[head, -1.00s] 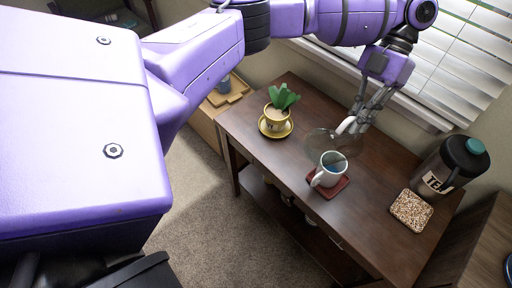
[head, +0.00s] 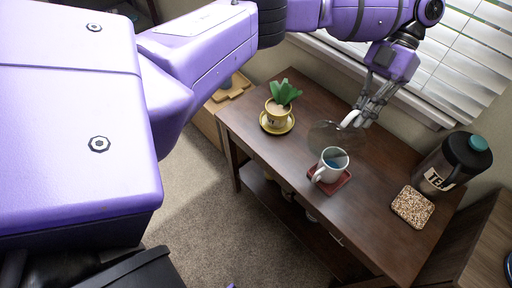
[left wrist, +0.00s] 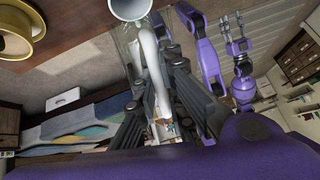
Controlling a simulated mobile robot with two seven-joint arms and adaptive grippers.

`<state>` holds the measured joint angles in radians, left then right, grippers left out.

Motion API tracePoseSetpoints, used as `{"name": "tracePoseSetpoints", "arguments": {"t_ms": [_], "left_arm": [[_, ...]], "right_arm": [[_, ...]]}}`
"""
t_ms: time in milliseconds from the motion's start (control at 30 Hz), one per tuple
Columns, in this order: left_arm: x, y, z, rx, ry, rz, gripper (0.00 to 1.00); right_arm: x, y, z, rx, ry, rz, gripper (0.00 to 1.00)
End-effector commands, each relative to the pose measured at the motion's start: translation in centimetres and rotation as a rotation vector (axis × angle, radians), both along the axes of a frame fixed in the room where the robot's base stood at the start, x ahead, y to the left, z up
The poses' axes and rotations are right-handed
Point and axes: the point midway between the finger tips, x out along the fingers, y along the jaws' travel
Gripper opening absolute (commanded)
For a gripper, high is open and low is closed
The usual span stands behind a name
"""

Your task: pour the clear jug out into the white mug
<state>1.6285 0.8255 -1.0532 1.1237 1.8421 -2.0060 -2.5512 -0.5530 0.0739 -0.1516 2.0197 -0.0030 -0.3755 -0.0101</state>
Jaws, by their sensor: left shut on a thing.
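The white mug (head: 329,168) stands upright on a red coaster (head: 342,183), with something blue inside it. The clear jug (head: 324,134) is a faint see-through shape just behind the mug, tilted, with its white handle (head: 350,119) toward my gripper. My left gripper (head: 362,112) is shut on the jug by this handle, which also shows between the fingers in the left wrist view (left wrist: 150,60). I cannot tell the liquid level in the jug or whether anything is flowing. My right gripper (left wrist: 238,46) shows small in the left wrist view; its jaw state is unclear.
A potted plant (head: 279,108) stands on a yellow saucer at the table's left end. A dark bottle with a teal cap (head: 452,162) and a speckled square (head: 412,206) are at the right. The brown table (head: 375,215) is bare in front. Window blinds (head: 470,60) rise behind.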

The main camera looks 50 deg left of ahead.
Motion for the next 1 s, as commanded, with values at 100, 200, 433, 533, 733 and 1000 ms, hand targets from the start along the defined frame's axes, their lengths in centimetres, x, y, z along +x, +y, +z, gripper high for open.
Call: {"name": "tracePoseSetpoints", "arguments": {"t_ms": [100, 200, 433, 533, 733, 1000], "left_arm": [[0.25, -0.04, 0.19, 0.002, 0.004, 0.001, 0.0], [0.34, -0.06, 0.14, 0.004, 0.011, 0.001, 0.0], [0.57, -0.09, 0.1, 0.006, 0.026, 0.001, 0.0], [0.64, -0.09, 0.0, 0.007, 0.032, 0.001, 0.0], [0.78, -0.11, -0.07, 0.01, 0.044, 0.0, 0.0], [0.98, -0.19, -0.15, 0.013, 0.06, -0.001, 0.0]], "right_arm": [[-0.02, 0.0, 0.0, 0.0, 0.0, 0.0, 0.4], [-0.06, 0.0, -0.05, 0.0, 0.001, 0.0, 0.4], [-0.09, 0.01, -0.05, 0.0, 0.002, 0.0, 0.4], [-0.11, 0.0, -0.09, 0.0, 0.002, 0.0, 0.4], [-0.12, 0.01, -0.09, 0.0, 0.003, 0.0, 0.4], [-0.17, -0.01, -0.12, 0.0, 0.004, 0.0, 0.4]]}}
